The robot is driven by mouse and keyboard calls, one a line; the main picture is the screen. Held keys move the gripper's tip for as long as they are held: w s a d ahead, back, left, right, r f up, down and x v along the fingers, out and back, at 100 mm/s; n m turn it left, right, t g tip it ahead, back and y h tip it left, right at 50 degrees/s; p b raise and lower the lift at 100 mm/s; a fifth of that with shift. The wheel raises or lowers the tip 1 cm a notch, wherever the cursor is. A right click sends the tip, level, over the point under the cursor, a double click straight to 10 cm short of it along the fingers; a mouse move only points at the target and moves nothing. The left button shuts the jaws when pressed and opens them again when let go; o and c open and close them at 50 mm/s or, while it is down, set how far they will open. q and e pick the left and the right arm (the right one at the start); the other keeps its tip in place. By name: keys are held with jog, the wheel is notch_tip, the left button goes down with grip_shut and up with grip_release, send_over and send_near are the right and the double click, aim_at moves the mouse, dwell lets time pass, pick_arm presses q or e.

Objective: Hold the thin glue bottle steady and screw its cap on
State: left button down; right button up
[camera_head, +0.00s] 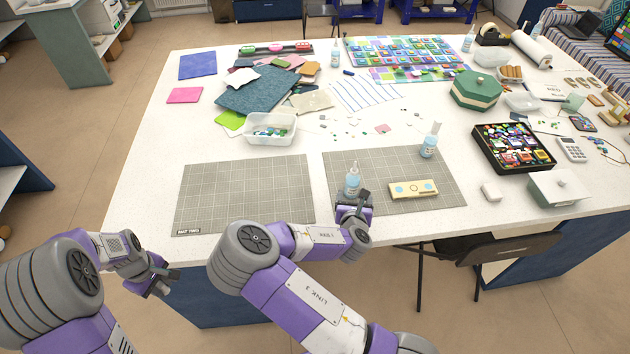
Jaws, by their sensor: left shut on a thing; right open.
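A thin glue bottle (352,182) with pale blue contents stands upright on the right grey cutting mat (333,163), near its front edge. It narrows to a thin pale tip; I see no separate cap on the table. My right gripper (353,198) is open at the near side of the bottle's lower part; I cannot tell if it touches. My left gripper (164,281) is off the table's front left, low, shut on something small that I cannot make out. A second similar bottle (428,147) with a white top stands further back on the right mat.
A cream block with round marks (414,190) lies right of the bottle. An empty grey mat (243,190) lies to the left. A clear tub (270,129) stands behind it. A black tray of glass pieces (478,150) and a white-green box (556,188) stand right.

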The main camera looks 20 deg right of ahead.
aim_at(354, 187)
jog(key=x, duration=0.5)
jog(key=shift+d, duration=0.1)
jog(key=shift+w+f, duration=0.1)
jog(key=shift+w, duration=0.1)
jog(key=shift+w, duration=0.1)
pick_arm(q)
jog(key=shift+r, duration=0.1)
pick_arm(e)
jog(key=shift+a+x, duration=0.2)
jog(key=shift+x, duration=2.4)
jog(key=shift+w+r, duration=0.15)
jog(key=shift+r, duration=0.05)
jog(key=c, duration=1.1)
pick_arm(q)
jog(key=shift+r+p, duration=0.45)
jog(key=shift+p, duration=0.15)
pick_arm(e)
notch_tip(354, 187, up, 10)
